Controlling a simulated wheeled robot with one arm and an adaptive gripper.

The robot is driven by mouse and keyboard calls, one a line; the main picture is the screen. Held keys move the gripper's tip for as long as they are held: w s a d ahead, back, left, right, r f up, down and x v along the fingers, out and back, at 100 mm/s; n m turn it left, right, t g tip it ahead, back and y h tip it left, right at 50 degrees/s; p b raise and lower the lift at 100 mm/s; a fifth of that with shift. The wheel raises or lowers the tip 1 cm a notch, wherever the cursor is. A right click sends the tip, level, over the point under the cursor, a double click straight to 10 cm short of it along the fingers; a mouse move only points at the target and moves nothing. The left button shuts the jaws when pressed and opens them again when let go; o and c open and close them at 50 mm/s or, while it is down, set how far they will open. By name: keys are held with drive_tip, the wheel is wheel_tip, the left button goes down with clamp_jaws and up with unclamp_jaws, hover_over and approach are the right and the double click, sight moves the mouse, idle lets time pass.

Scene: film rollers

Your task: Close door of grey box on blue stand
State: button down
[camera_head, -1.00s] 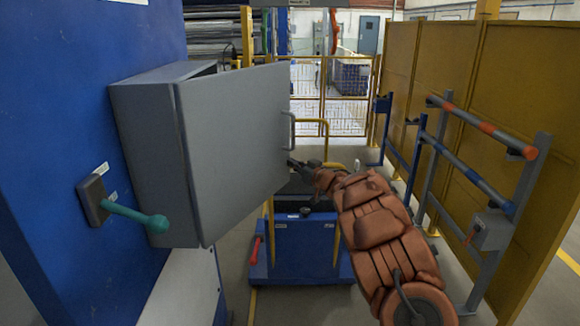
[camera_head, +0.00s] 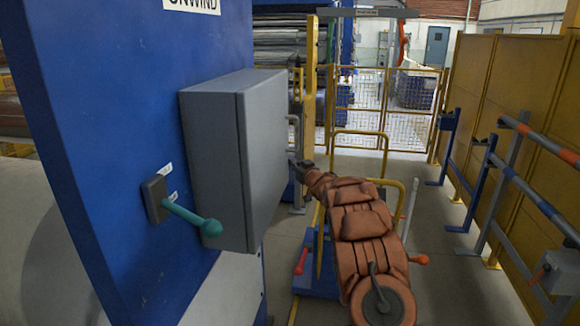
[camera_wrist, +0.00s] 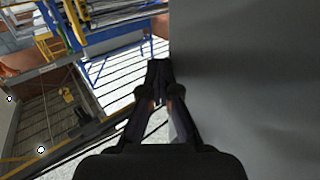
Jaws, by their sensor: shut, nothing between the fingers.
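The grey box (camera_head: 215,155) is fixed to the side of the blue stand (camera_head: 100,120). Its grey door (camera_head: 264,150) lies against the box front, flush or nearly so; I see no clear gap along the near edge. The door handle (camera_head: 293,122) is on the far edge of the door. My gripper (camera_head: 294,164) is beside that far edge, just below the handle, and is small and partly hidden. In the wrist view my gripper (camera_wrist: 160,68) has its fingers together and empty, alongside the grey door surface (camera_wrist: 245,80), touching or very close.
A cart with yellow rails (camera_head: 360,134) stands behind my arm. A rack with blue and grey bars (camera_head: 510,175) and a yellow wall (camera_head: 530,85) are on the right. Floor between is open.

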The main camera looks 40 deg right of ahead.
drive_tip(key=shift+w+a+r, duration=0.1)
drive_tip(key=shift+w+a, duration=0.15)
drive_tip(key=shift+a, duration=0.2)
drive_tip(key=shift+d, duration=0.1)
drive_tip(key=s+d, duration=1)
drive_tip(key=shift+s, duration=0.35)
